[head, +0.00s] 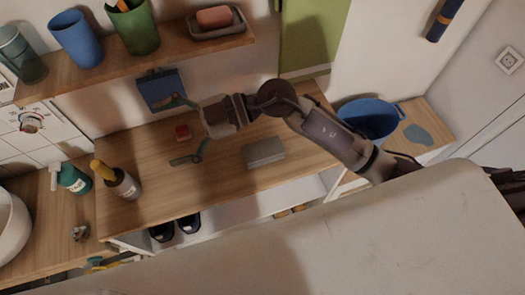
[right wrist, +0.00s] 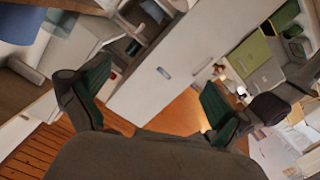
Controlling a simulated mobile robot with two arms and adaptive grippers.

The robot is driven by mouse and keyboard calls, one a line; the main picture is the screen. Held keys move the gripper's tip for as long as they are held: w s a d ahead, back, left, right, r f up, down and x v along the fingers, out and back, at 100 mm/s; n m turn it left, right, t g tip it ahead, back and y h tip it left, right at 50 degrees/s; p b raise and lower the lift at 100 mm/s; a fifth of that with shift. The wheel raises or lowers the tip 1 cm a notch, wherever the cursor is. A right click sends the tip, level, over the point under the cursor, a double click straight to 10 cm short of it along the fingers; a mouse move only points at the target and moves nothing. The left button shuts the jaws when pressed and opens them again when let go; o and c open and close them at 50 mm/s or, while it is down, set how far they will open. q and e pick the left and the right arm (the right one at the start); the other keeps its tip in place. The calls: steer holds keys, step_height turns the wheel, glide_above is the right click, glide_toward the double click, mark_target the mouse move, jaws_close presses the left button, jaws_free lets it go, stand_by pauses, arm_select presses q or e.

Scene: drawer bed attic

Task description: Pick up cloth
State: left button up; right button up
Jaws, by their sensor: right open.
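My right gripper (head: 186,130) reaches in from the right over the wooden counter, its two fingers spread wide and empty. In the right wrist view its green-padded fingers (right wrist: 150,105) are also apart with nothing between them. I cannot tell for sure which thing is the cloth. A flat blue-grey patch (head: 418,136) lies on the wooden top at right, beyond the forearm. A grey rectangular item (head: 265,152) lies on the counter right of the gripper. A dark blue item (head: 161,89) is at the wall by the upper finger. My left gripper is not seen.
A bottle (head: 122,184) and a green soap bottle (head: 73,178) stand at left. Cups and a soap dish (head: 218,24) sit on the shelf (head: 185,42) above. A blue bucket (head: 368,118) stands behind my forearm.

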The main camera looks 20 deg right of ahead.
step_height(320, 180, down, 6)
steer(key=d+r+g+h, duration=0.1)
steer(key=d+h, duration=0.2)
steer(key=h, duration=0.2)
steer(key=m+t+h+p, duration=0.15)
steer(key=m+h, duration=0.35)
steer(key=h, duration=0.7)
glide_above(265, 148)
steer(key=shift+g, duration=0.25)
step_height(265, 148, down, 15)
steer(key=shift+d, duration=0.15)
steer(key=f+p, duration=0.1)
steer(key=f, duration=0.1)
steer(key=f+p, duration=0.1)
steer(key=f, duration=0.1)
steer(key=shift+s+a+f, duration=0.1)
steer(key=shift+a+f, duration=0.1)
steer(key=shift+f, duration=0.5)
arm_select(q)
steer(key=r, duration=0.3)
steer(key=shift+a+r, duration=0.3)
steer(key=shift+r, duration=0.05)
arm_select(e)
steer(key=c, duration=1.2)
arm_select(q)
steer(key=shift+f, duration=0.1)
arm_select(e)
steer(key=shift+r, duration=0.15)
